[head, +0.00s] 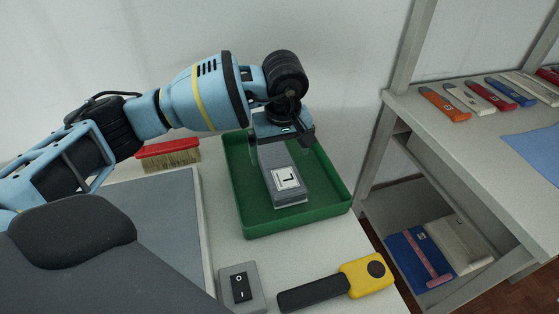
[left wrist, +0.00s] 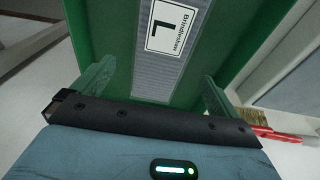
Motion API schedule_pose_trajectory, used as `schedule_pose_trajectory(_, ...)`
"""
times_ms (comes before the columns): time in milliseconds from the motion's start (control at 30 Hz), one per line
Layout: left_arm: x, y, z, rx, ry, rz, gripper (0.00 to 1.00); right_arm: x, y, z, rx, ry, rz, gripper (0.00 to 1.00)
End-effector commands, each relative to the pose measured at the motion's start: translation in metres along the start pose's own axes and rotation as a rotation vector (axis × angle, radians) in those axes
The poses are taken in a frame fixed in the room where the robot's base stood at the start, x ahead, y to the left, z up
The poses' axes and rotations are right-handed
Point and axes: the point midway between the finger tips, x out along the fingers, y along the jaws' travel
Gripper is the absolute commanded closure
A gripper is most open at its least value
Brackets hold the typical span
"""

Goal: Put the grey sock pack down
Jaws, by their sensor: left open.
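The grey sock pack (head: 287,184) with a white label marked L lies in the green tray (head: 242,200). In the left wrist view the pack (left wrist: 152,84) lies between my two fingers, which stand apart on either side of it. My left gripper (head: 281,151) is over the far end of the pack, pointing down into the tray, and is open. It also shows at the bottom of the left wrist view (left wrist: 158,88). The far end of the pack is partly hidden by the gripper. My right gripper is not in view.
A red brush (head: 168,153) lies left of the tray. A switch box (head: 241,287) and a yellow and black tool (head: 340,283) are in front. A side table (head: 450,130) at right holds several coloured packs, with more packs on its lower shelf.

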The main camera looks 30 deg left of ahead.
Motion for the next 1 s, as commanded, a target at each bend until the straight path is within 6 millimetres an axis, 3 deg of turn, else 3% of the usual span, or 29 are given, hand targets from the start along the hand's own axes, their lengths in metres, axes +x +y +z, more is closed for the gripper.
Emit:
schedule_pose_trajectory(100, -0.025, 0.001, -0.001, -0.001, 0.002, 0.003, 0.01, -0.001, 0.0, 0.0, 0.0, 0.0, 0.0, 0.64)
schedule_pose_trajectory(300, -0.052, 0.0, 0.0, 0.0, 0.001, 0.001, 0.01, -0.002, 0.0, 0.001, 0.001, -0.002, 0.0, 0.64)
schedule_pose_trajectory(867, -0.068, 0.0, -0.001, -0.001, 0.003, 0.002, 0.01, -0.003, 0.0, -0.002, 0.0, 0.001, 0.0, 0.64)
schedule_pose_trajectory(967, -0.09, 0.0, -0.004, -0.003, 0.016, 0.018, 0.01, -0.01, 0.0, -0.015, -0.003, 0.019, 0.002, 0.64)
schedule_pose_trajectory(1000, -0.106, 0.0, -0.006, -0.004, 0.026, 0.029, 0.01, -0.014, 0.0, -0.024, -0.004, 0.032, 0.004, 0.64)
